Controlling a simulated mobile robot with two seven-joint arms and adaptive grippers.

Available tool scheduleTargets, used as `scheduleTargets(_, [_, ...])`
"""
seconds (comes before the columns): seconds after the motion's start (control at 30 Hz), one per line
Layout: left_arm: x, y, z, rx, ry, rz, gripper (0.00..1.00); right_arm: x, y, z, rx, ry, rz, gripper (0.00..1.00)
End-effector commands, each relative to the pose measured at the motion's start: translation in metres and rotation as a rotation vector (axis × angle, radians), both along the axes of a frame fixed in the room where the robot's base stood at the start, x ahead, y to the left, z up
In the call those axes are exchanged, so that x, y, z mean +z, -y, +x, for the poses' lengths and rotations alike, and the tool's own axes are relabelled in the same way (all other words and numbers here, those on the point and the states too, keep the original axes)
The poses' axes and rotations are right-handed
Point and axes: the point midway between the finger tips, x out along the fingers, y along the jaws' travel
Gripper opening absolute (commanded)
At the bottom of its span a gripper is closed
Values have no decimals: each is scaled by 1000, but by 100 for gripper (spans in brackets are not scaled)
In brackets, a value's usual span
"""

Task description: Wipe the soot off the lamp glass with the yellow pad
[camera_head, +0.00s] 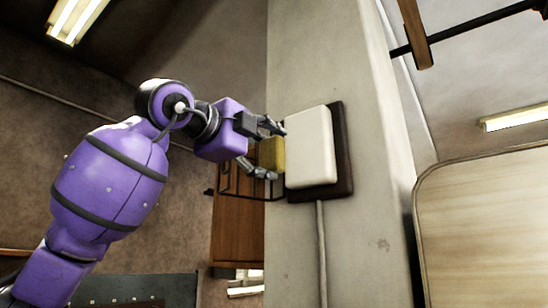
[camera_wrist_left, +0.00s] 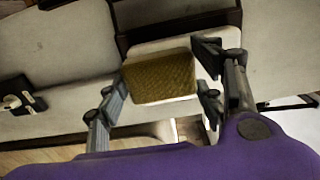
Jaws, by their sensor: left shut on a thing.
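The yellow pad (camera_head: 271,153) is held between the fingers of my left gripper (camera_head: 274,150), which is shut on it. The lamp glass (camera_head: 309,147) looks like a cream-white rounded panel on a dark backplate on the pillar. The pad is at the panel's left edge; I cannot tell whether they touch. In the left wrist view the ribbed pad (camera_wrist_left: 160,78) covers part of the white panel (camera_wrist_left: 180,43). I see no clear soot on the visible part; the area behind the pad is hidden. My right gripper is not in view.
The dark backplate (camera_head: 343,150) sits on a pale pillar (camera_head: 355,240), with a conduit (camera_head: 321,255) running down below it. A brown wooden cabinet (camera_head: 236,232) with a dark wire rack stands behind my left gripper. A pale wooden panel (camera_head: 490,230) is at the right.

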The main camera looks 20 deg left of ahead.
Motion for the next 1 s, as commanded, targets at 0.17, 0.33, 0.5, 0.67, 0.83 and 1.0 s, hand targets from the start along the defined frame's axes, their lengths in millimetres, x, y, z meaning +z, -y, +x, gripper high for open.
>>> scheduleTargets(0.17, [0,-2,-5,-1,0,-1,41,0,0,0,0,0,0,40])
scheduleTargets(0.33, [0,-2,-5,-1,1,-1,41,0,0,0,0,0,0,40])
scheduleTargets(0.5, [1,-3,-9,0,2,-2,41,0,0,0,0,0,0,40])
scheduleTargets(0.67, [1,-8,-21,1,2,0,41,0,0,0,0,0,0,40])
scheduleTargets(0.83, [1,-12,-33,0,2,0,41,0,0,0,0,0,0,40])
scheduleTargets(1.0, [0,-12,-33,0,1,0,41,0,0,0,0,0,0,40])
